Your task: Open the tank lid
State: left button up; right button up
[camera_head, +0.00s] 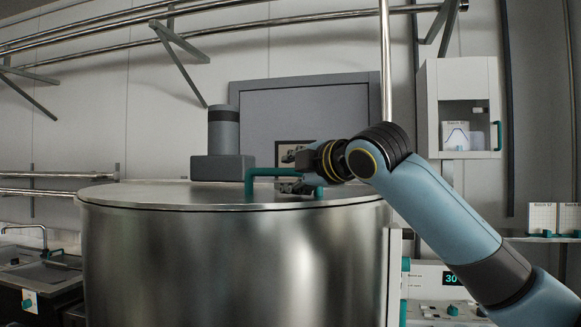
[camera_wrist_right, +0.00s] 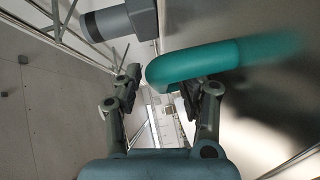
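The large steel tank (camera_head: 230,260) stands in the middle of the head view, with its flat lid (camera_head: 140,194) lying level on top. A teal bar handle (camera_head: 252,180) stands on the lid; it also shows large in the right wrist view (camera_wrist_right: 220,60). My right gripper (camera_head: 298,187) is at the handle, just above the lid. In the right wrist view its two fingers (camera_wrist_right: 158,88) are apart, and the handle's rounded corner reaches into the space between their tips. The right finger is partly hidden by the handle; contact cannot be told. My left gripper is not in view.
A grey motor housing (camera_head: 223,167) stands on the lid left of the handle. A vertical pipe (camera_head: 386,70) rises behind my right arm. A wall cabinet (camera_head: 460,105) hangs at right, above a panel with a display (camera_head: 452,279). A sink (camera_head: 40,275) is at far left.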

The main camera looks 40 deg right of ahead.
jog(key=shift+w, duration=0.1)
grip_shut()
dwell(0.5)
